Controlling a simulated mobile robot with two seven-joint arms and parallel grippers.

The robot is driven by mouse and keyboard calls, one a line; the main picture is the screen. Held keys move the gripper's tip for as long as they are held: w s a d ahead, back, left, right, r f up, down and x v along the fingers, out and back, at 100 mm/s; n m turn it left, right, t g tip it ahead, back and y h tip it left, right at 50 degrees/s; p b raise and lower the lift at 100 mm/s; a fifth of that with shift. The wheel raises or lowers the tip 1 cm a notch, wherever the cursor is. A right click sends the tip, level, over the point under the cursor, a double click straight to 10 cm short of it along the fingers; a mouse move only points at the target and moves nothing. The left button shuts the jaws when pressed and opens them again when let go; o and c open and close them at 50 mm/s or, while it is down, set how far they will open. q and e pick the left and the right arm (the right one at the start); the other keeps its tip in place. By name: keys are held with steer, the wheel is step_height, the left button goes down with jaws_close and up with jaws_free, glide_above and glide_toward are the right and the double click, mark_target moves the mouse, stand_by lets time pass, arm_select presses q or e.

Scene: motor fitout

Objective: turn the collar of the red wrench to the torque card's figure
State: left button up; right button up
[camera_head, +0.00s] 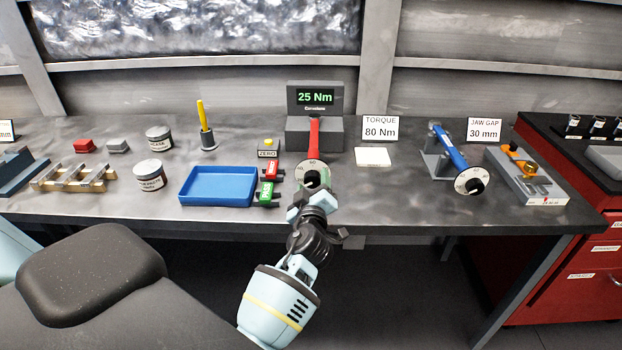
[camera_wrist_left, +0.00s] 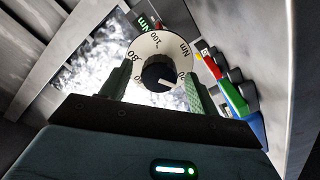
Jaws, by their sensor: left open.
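The stand's display (camera_head: 316,97) reads 25 Nm. The torque card (camera_head: 380,128) reads 80 Nm. My left gripper (camera_head: 313,190) is open in front of the collar. In the left wrist view the white dial (camera_wrist_left: 148,43) and its black centre (camera_wrist_left: 157,73) show between and beyond the two fingers; I cannot tell whether they touch. My right gripper is not in view.
A blue wrench (camera_head: 452,150) on a stand and a jaw gap card (camera_head: 484,129) stand further right.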

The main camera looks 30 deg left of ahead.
arm_select(q)
steer(key=shift+w+a, duration=0.1)
steer(key=shift+w, duration=0.1)
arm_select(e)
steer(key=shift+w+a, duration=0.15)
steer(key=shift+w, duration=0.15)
arm_select(q)
steer(key=c, duration=1)
